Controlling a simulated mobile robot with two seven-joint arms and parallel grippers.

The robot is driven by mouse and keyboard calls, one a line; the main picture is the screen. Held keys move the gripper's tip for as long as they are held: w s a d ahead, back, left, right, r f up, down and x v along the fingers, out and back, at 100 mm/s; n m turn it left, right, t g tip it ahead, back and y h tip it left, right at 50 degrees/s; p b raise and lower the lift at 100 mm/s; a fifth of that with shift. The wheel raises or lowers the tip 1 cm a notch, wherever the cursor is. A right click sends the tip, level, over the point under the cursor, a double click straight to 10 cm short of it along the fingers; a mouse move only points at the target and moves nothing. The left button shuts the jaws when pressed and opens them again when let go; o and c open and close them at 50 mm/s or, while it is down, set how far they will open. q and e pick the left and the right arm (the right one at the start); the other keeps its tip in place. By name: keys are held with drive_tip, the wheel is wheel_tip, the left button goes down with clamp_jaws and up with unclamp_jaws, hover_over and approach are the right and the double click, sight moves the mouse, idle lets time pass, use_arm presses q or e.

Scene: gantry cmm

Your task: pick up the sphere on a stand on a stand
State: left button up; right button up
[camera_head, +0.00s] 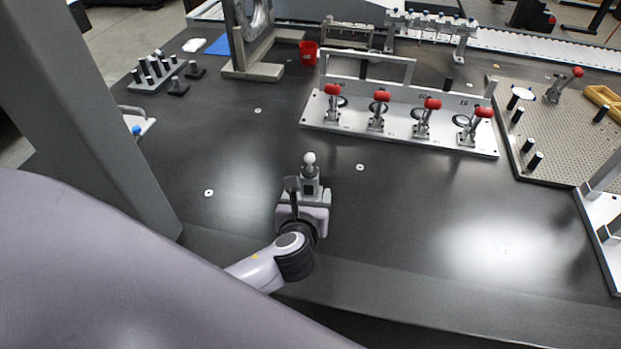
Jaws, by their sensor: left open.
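The sphere on a stand (310,159) is a small pale ball on a short grey post. It stands upright on the dark table (420,205) near the middle of the picture. My left gripper (302,187) is right at the stand, on its near side. Its dark finger shows just left of the post, below the ball. The jaws are open. The gripper body hides the lower part of the stand, and I cannot tell whether a finger touches it. My right gripper is not in view.
Behind stands a metal fixture (400,143) with several red-tipped clamps. A perforated board (570,135) lies at the right. A red cup (308,53), a grey angle frame (252,70) and a block with black pins (157,77) are at the back. The table around the sphere is clear.

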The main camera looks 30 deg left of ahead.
sight(309, 184)
use_arm(q)
drive_tip(key=shift+b+x, duration=0.55)
drive_tip(key=shift+x, duration=2.75)
drive_tip(key=shift+s+a, duration=0.1)
drive_tip(key=c, duration=1.2)
clamp_jaws()
drive_tip(key=shift+r, duration=0.15)
